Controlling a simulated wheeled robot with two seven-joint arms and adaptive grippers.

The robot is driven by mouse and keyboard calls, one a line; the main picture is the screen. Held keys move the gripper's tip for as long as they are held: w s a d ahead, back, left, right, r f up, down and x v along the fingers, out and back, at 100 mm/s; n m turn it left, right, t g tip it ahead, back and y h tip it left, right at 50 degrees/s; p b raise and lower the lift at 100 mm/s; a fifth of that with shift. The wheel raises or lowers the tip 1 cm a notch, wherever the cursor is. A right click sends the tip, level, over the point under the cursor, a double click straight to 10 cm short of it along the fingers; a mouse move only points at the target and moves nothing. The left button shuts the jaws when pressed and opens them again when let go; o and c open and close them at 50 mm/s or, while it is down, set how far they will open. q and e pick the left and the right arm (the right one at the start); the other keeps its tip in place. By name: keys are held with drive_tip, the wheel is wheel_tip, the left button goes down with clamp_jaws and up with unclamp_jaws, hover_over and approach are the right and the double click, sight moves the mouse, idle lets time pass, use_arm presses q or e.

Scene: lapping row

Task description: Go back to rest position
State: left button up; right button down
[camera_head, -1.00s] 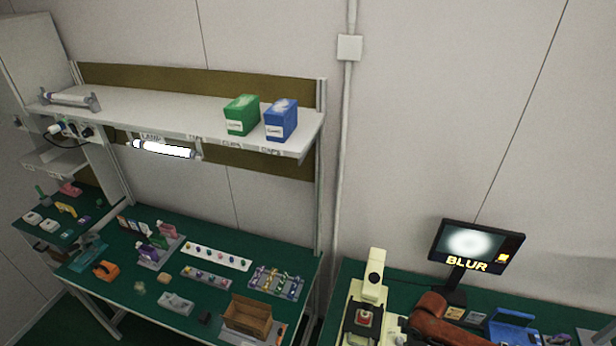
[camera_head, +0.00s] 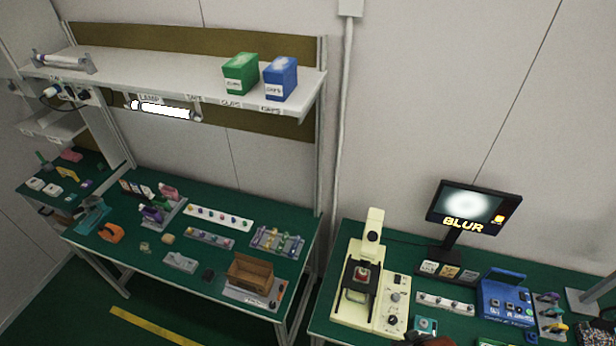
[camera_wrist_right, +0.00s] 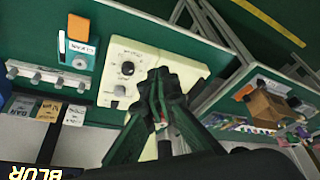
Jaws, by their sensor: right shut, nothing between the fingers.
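My right gripper (camera_wrist_right: 160,92) shows in the right wrist view as dark fingers drawn together, with nothing held. Behind it is the cream lapping machine or microscope (camera_wrist_right: 138,45) with dark knobs; the fingers hide part of it. In the head view the same cream device (camera_head: 345,312) stands on the right bench with a black stage and a small red piece on it. The right gripper itself is not visible in the head view. My left gripper is in neither view.
A monitor reading BLUR (camera_head: 474,208) stands behind a blue case (camera_head: 505,303) and a white knob strip (camera_head: 445,304). Green and blue boxes (camera_head: 281,79) sit on the shelf above.

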drive_tip(key=s+d+r+m+h, duration=0.2)
drive_tip(key=s+d+m, duration=0.2)
drive_tip(key=s+d, duration=0.3)
drive_tip(key=s+f+g+b, duration=0.25)
drive_tip(key=f+b, duration=0.85)
drive_tip(key=f, duration=3.2)
drive_tip(key=s+f+n+b, duration=0.1)
drive_tip(key=s+f+b, duration=0.6)
drive_tip(key=s+f, duration=1.2)
wheel_tip(320, 180, down, 4)
drive_tip(key=shift+s+a+f+g, duration=0.25)
drive_tip(key=shift+a+g, duration=0.1)
drive_tip(key=c, duration=2.7)
unclamp_jaws()
drive_tip(key=shift+c, duration=0.2)
